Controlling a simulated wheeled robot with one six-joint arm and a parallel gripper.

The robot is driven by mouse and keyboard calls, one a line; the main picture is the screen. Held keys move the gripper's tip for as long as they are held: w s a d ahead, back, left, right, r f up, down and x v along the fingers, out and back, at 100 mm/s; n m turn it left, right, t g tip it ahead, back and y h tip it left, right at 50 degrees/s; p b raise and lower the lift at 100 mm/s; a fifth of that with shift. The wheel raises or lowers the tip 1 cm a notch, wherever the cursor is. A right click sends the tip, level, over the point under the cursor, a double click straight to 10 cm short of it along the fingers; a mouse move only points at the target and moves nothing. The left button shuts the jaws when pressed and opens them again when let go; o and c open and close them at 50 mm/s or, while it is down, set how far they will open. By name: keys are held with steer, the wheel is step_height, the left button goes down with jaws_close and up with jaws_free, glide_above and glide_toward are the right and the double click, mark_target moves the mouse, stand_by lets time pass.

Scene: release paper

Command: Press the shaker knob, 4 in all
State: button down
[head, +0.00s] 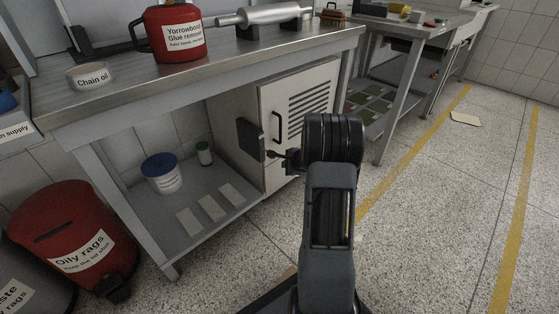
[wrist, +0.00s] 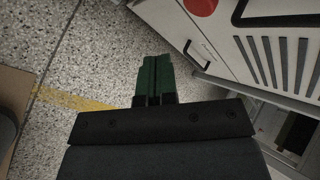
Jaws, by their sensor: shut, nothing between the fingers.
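My gripper (wrist: 157,62) shows in the wrist view as two dark green fingers held together with nothing between them. The fingers are over speckled floor in that view, left of a pale cabinet front. A red round part (wrist: 201,6) sits on that front at the top edge, partly cut off and apart from the fingertips. I cannot tell whether it is the shaker knob. In the head view my arm reaches in front of the pale vented cabinet (head: 299,108) under the bench, and the fingertips cannot be made out. No clearly identifiable shaker knob shows there.
The steel bench (head: 215,72) bears a red glue remover can (head: 175,34), a chain oil tin (head: 91,77) and a metal roller (head: 264,15). A blue-lidded tub (head: 162,174) stands on its lower shelf. A red oily rags bin (head: 72,237) is at left. Floor at right is mostly clear.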

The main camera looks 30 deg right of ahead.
steer(key=s+a+r+n+g+y+p, duration=0.1)
steer(key=s+a+r+n+y, duration=0.15)
steer(key=a+r+n, duration=0.55)
steer(key=s+a+r+n+g+y+p, duration=0.15)
steer(key=s+a+r+n, duration=0.3)
steer(key=a, duration=0.75)
steer(key=s+a+r+n+g+h, duration=0.2)
steer(key=s+n, duration=0.3)
steer(key=s, duration=0.3)
steer(key=s+a+r+n+g+h+p, duration=0.1)
steer(key=s+a+n, duration=0.3)
steer(key=s, duration=0.4)
steer(key=shift+a+r+n+g+h, duration=0.3)
steer(key=shift+r+n+g+h, duration=0.25)
steer(key=shift+r+n, duration=0.3)
